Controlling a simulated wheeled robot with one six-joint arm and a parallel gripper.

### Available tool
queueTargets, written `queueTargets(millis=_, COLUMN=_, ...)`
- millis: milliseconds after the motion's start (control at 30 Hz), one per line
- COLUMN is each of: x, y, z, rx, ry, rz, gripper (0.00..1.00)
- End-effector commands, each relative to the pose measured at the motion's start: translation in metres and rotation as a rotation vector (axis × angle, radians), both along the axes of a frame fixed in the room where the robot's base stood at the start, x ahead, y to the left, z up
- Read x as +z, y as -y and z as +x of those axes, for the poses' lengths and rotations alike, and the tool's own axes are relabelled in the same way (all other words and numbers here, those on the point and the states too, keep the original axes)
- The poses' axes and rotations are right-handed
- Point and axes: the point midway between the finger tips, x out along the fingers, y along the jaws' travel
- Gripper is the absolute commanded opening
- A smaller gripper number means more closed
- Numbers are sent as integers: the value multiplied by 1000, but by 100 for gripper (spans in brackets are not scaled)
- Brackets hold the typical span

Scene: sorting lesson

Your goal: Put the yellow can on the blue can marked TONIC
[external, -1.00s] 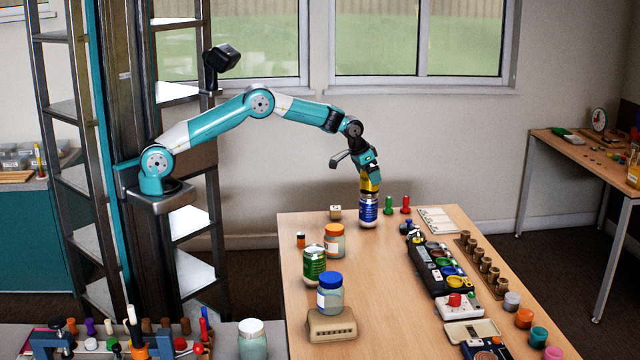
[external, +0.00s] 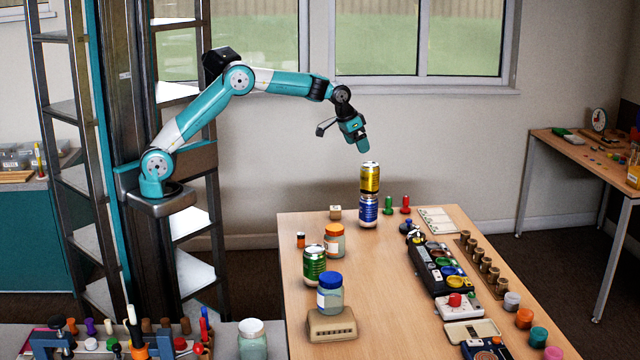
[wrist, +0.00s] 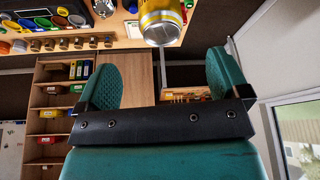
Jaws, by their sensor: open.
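The yellow can (external: 370,177) stands upright on top of the blue can (external: 368,211) near the far end of the table. The blue can's lettering is too small to read. My gripper (external: 361,143) is above and slightly left of the yellow can, apart from it. In the wrist view my gripper (wrist: 166,82) has its fingers spread wide with nothing between them. The yellow can (wrist: 162,22) shows beyond the fingertips at the top of that view. The blue can is not clearly seen there.
Green and red pegs (external: 388,205) stand just right of the stack. A black tray (external: 437,268) lies to the right.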

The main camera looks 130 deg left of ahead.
Motion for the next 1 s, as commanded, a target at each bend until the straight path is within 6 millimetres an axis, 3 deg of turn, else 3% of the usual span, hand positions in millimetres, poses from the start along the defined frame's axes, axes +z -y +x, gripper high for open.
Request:
queueTargets(millis=167, x=0, y=1, z=0, rx=0, ry=-1, rz=-1, gripper=94)
queueTargets(millis=267, x=5, y=11, z=2, rx=-9, ry=-5, rz=-1, gripper=94)
queueTargets(millis=367, x=18, y=48, z=5, rx=-39, ry=-25, rz=-4, gripper=94)
queueTargets(millis=467, x=34, y=113, z=-3, rx=-84, ry=-68, rz=-9, gripper=94)
queueTargets(millis=567, x=45, y=188, z=-28, rx=-143, ry=-123, rz=-6, gripper=94)
queueTargets(millis=700, x=43, y=277, z=-91, rx=-226, ry=-206, rz=13, gripper=94)
queueTargets(millis=800, x=34, y=318, z=-139, rx=-275, ry=-258, rz=33, gripper=94)
queueTargets(millis=900, x=22, y=341, z=-179, rx=-311, ry=-299, rz=52, gripper=94)
queueTargets(millis=1000, x=14, y=353, z=-203, rx=-333, ry=-324, rz=64, gripper=94)
